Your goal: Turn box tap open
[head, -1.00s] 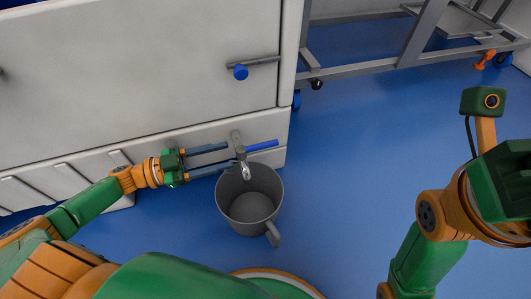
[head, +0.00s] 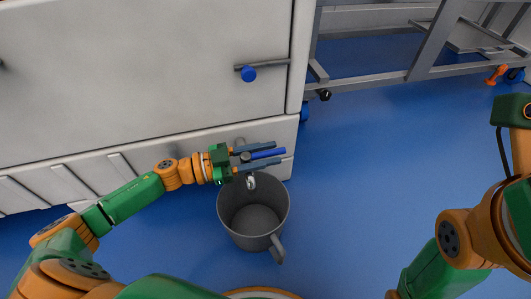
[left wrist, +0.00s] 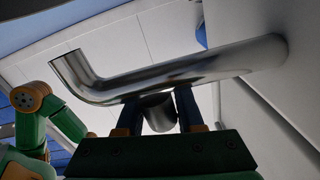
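The tap is on the lower front of the white box. Its blue handle (head: 268,154) points right and its metal spout (head: 251,182) points down over a grey mug. My left gripper (head: 277,152) is open, with one finger above and one below the handle. In the left wrist view the bent spout pipe (left wrist: 180,72) crosses in front of the gripper, and a short metal cylinder of the tap (left wrist: 158,112) lies between the two fingers (left wrist: 160,108). Most of the tap body is hidden by my gripper in the head view. My right gripper's fingers are out of view.
The grey mug (head: 236,228) stands on the blue floor under the spout, handle toward the lower right. A grey metal frame (head: 400,77) stands at the upper right. The floor between is free.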

